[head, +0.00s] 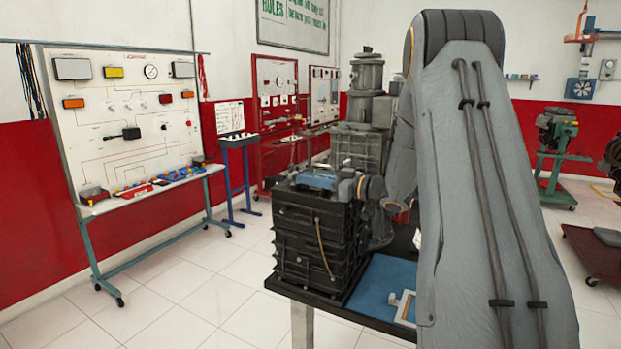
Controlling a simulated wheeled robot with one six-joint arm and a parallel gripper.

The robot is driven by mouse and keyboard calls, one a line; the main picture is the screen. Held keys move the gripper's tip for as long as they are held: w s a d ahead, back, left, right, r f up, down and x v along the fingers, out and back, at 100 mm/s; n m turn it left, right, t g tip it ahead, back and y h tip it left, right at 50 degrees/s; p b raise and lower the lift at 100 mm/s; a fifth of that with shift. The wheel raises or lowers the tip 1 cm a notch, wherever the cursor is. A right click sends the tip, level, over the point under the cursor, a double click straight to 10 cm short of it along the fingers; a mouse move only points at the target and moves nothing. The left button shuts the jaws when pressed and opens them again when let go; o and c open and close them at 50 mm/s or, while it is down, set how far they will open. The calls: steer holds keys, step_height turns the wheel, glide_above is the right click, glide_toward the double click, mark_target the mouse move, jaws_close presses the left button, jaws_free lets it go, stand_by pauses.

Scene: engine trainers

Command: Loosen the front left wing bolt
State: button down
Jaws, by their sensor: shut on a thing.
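A black, ribbed block (310,235) stands at the left end of a dark table. A blue part (314,181) lies on its top. My grey arm comes down from the upper right, and my gripper (347,188) is small and dark at the block's top right, beside the blue part. The gripper is shut on a wing bolt at the block's top. The bolt itself is too small and too hidden by the gripper to make out, and the fingertips are not clear.
A blue mat (384,287) with a white-framed item (404,306) lies on the table right of the block. A tall grey machine (366,115) stands behind. A white trainer board (130,120) is at the left. The tiled floor between is clear. My arm hides much of the right side.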

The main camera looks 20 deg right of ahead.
steer(key=shift+r, duration=0.15)
stand_by(0.3)
steer(key=c, duration=1.8)
jaws_free()
steer(key=shift+o, duration=0.2)
steer(key=b+v, duration=0.2)
steer(key=v, duration=0.5)
steer(key=shift+s+d, duration=0.3)
